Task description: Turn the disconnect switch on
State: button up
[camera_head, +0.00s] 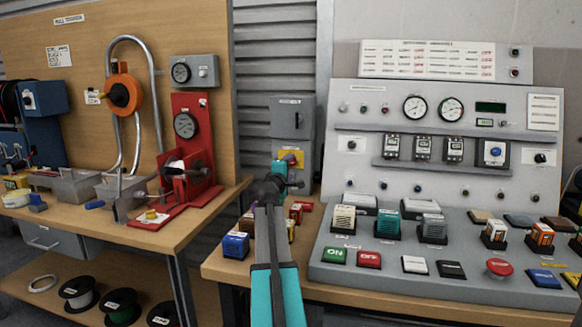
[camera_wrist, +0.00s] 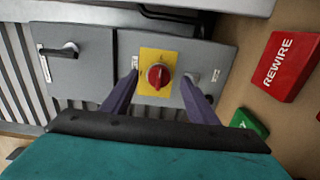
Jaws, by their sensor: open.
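The disconnect switch is a red rotary knob (camera_wrist: 159,76) on a square yellow plate (camera_wrist: 158,58), on the front of a grey box (camera_wrist: 207,66). In the head view the box (camera_head: 291,121) stands behind the bench against the shutter, and my gripper (camera_head: 288,166) is in front of its lower part, hiding most of the switch. In the wrist view my gripper (camera_wrist: 160,84) is open, with one dark purple finger to each side of the knob. I see gaps between fingers and knob. I cannot tell how far the fingertips are from the plate.
Beside the switch is a grey door with a black handle (camera_wrist: 62,50). A red REWIRE block (camera_wrist: 287,66) and a green block (camera_wrist: 250,122) are close by on the wood. A sloped control panel (camera_head: 420,270) fills the right. A blue block (camera_head: 236,245) sits at the bench's left edge.

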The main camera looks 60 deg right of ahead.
jog(key=v, duration=0.9)
jog(key=shift+p, duration=0.35)
jog(key=shift+r, duration=0.1)
jog(key=shift+r, duration=0.1)
